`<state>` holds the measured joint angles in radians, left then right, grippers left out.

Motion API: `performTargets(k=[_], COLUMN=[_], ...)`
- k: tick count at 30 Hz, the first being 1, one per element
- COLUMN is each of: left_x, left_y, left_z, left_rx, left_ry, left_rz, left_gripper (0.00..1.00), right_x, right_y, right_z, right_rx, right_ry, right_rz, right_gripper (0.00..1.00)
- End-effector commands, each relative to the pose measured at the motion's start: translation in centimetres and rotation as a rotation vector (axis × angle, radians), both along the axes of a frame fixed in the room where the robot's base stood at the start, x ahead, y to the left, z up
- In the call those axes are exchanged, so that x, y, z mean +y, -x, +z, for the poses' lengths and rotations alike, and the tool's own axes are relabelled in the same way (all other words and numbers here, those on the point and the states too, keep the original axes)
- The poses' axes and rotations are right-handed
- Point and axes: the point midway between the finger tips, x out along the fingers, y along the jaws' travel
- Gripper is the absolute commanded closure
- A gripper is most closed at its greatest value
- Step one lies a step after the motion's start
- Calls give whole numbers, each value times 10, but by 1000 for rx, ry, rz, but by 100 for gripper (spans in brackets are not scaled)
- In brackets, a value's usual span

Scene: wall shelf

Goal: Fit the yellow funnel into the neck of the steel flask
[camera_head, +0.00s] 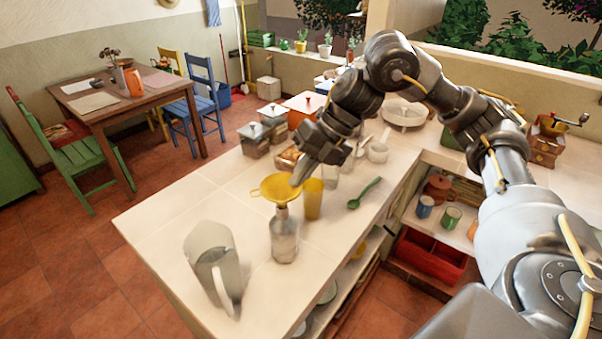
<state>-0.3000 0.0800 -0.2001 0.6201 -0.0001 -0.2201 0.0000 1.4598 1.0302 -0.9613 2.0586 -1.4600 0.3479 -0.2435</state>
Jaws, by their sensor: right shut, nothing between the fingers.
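The yellow funnel (277,188) sits upright on top of the steel flask (284,242), its wide mouth up and its narrow end at the flask's neck. How deep the spout goes inside the neck is hidden. The flask stands upright on the pale tiled counter. My right gripper (299,179) is shut and empty, with its fingertips pointing down at the right rim of the funnel. I cannot tell whether they touch the rim. My left gripper is not in view.
A large clear jug (213,268) stands left of the flask near the counter edge. A yellow cup (313,199) stands just behind the flask. A green spoon (364,193) lies to the right. Canisters (255,139) stand farther back. The counter's left part is clear.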

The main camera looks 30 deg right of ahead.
Motion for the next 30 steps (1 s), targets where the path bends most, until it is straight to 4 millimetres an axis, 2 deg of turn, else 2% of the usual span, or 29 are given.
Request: performTargets(k=[19,25,30], left_x=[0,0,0], left_y=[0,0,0], left_z=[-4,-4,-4], left_rx=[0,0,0], left_ry=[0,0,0], left_rz=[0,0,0], left_gripper=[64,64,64], right_x=[0,0,0], right_y=[0,0,0], right_z=[-8,-8,-8], right_rx=[-1,0,0], right_ry=[0,0,0], right_rz=[1,0,0], right_gripper=[100,75,74])
